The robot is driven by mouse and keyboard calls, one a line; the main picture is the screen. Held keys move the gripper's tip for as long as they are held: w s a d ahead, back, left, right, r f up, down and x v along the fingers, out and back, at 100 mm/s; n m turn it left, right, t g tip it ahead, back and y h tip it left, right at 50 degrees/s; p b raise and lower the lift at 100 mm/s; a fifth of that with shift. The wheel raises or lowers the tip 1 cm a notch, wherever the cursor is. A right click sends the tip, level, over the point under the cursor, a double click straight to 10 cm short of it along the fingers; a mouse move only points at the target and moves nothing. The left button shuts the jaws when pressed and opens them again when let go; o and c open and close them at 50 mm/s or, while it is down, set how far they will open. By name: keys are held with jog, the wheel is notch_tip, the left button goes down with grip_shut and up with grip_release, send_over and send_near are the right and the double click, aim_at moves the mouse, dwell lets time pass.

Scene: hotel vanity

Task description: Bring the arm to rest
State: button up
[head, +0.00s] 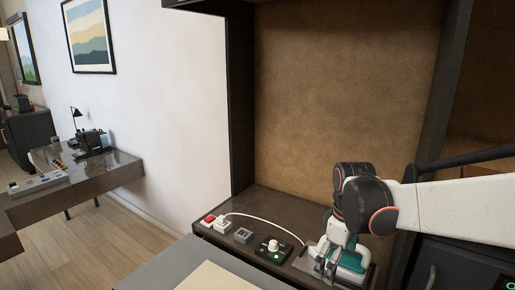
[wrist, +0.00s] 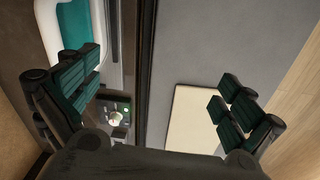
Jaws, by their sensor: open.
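My gripper (head: 334,262) is at the end of my white and black arm, which reaches in from the right in the head view. It hangs over the right part of the dark vanity top (head: 250,205), close to a teal and white object (head: 352,258). In the wrist view the dark green finger pads of my gripper (wrist: 158,98) stand wide apart with nothing between them. The teal and white object (wrist: 85,28) shows beyond the left finger. The head view does not show clearly whether the gripper touches it.
A dark box with a white knob (head: 272,248), a small grey block (head: 243,235) and a red and white item with a cable (head: 210,220) stand left of my gripper. A grey surface with a pale board (head: 215,278) lies in front. A desk (head: 95,170) stands far left.

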jog(key=s+r+m+t, duration=0.2)
jog(key=s+m, duration=0.3)
jog(key=s, duration=0.3)
jog(key=s+r+m+t, duration=0.2)
jog(key=s+m+t, duration=0.2)
jog(key=s, duration=0.5)
jog(key=shift+r+m, duration=0.3)
jog(key=shift+m, duration=0.1)
jog(key=shift+c, duration=0.2)
dwell(1.7)
